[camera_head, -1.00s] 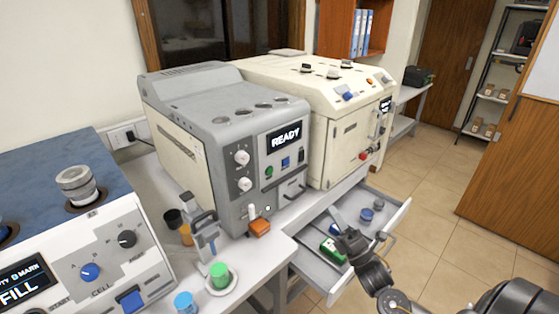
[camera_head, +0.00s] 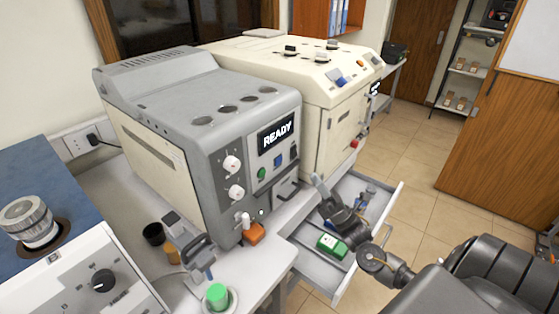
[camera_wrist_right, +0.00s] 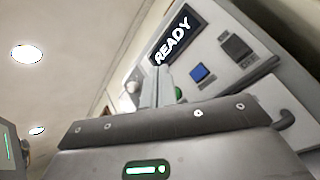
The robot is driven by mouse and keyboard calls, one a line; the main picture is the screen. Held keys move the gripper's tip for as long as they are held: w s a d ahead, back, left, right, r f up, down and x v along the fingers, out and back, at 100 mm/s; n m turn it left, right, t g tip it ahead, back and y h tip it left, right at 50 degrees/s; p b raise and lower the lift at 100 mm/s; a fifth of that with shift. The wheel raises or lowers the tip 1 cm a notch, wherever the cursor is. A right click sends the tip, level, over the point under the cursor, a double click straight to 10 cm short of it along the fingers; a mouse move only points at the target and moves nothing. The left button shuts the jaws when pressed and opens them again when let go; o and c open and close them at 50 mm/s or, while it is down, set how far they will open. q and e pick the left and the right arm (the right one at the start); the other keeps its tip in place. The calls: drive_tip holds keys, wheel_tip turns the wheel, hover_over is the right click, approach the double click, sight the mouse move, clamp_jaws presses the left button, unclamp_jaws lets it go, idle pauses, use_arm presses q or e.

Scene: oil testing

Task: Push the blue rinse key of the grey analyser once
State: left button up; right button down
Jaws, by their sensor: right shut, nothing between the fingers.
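The grey analyser (camera_head: 190,110) stands on the bench, its display (camera_head: 276,132) reading READY. The blue rinse key (camera_head: 278,161) is on its front panel below the display, between a green key (camera_head: 262,173) and a dark switch (camera_head: 293,153). In the right wrist view the blue key (camera_wrist_right: 203,74) lies ahead, beyond my gripper. My right gripper (camera_head: 318,181) is shut and empty, in front of the panel, to the right of and below the blue key, apart from it. In the wrist view its fingers (camera_wrist_right: 156,85) point toward the panel. My left gripper is not in view.
An open drawer (camera_head: 385,215) holding a green-and-white box (camera_head: 331,246) lies under my right arm. A cream machine (camera_head: 310,85) stands behind the analyser.

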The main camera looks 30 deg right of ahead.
sight(279, 161)
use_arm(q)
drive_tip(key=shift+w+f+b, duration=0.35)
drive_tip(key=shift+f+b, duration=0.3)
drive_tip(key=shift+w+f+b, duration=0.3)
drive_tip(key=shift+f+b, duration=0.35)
use_arm(e)
drive_tip(key=w+a, duration=0.2)
drive_tip(key=w, duration=0.6)
drive_tip(key=shift+w+a, duration=0.25)
drive_tip(key=shift+w, duration=0.05)
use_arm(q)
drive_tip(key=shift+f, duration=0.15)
use_arm(e)
drive_tip(key=shift+w+a+f, duration=0.1)
drive_tip(key=shift+w, duration=0.05)
idle(0.4)
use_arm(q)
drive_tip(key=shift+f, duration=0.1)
use_arm(e)
drive_tip(key=shift+w, duration=0.3)
